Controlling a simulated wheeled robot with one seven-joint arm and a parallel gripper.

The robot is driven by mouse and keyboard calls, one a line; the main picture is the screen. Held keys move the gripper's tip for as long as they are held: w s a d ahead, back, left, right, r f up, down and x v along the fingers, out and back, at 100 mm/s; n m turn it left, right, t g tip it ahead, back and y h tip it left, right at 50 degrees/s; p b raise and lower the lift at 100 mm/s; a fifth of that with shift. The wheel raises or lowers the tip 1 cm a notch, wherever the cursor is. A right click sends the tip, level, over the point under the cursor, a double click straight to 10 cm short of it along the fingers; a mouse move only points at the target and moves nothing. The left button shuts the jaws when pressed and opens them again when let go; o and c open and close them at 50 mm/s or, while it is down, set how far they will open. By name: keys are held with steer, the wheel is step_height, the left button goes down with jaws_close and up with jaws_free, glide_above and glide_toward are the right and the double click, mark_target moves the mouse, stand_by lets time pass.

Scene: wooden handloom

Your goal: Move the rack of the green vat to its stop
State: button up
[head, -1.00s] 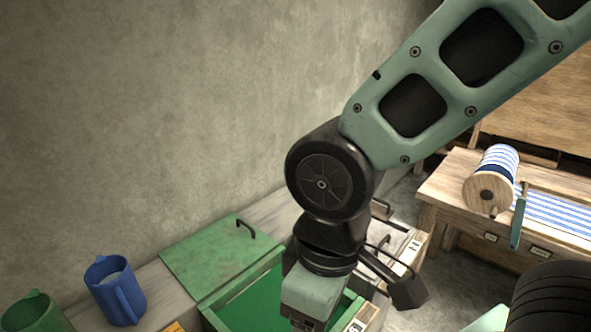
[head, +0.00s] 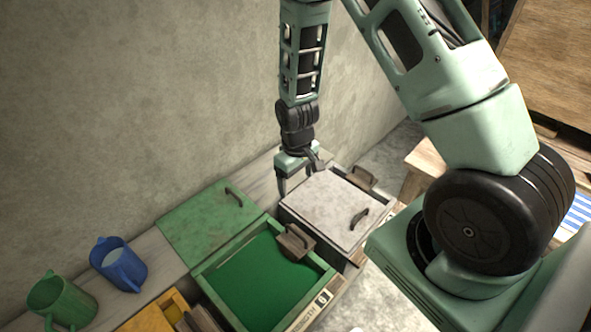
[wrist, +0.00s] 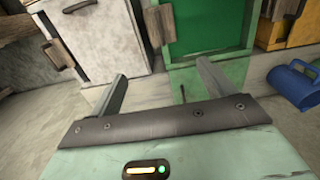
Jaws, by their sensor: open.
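The green vat (head: 203,284) stands open in the head view, with flat green liquid inside. Its rack shows as a brown wooden block (head: 296,241) at the end of the vat by the white-lidded vat; any part below the liquid is hidden. The rack also shows in the wrist view (wrist: 158,22), beside the green liquid. The green lid (head: 208,222) lies on the bench behind the vat. My gripper (head: 296,186) is open and empty, pointing down behind the white-lidded vat, apart from the rack. Both fingers also show in the wrist view (wrist: 162,70).
The white-lidded vat (head: 330,205) stands right of the green vat, with a wooden block (head: 360,178) at its far edge. A yellow vat (head: 150,312) is to the left. Blue (head: 120,265) and green (head: 62,300) jugs stand on the bench. A wall rises behind.

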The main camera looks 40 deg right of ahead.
mark_target(296, 232)
step_height(296, 232, down, 26)
steer(key=b, duration=1.9)
steer(key=shift+f, duration=0.1)
steer(key=shift+f+b, duration=0.3)
jaws_close()
step_height(296, 232, up, 18)
steer(key=p, duration=1.3)
steer(key=shift+r+p, duration=0.2)
steer(key=shift+p, duration=0.1)
steer(key=shift+o, duration=1)
jaws_free()
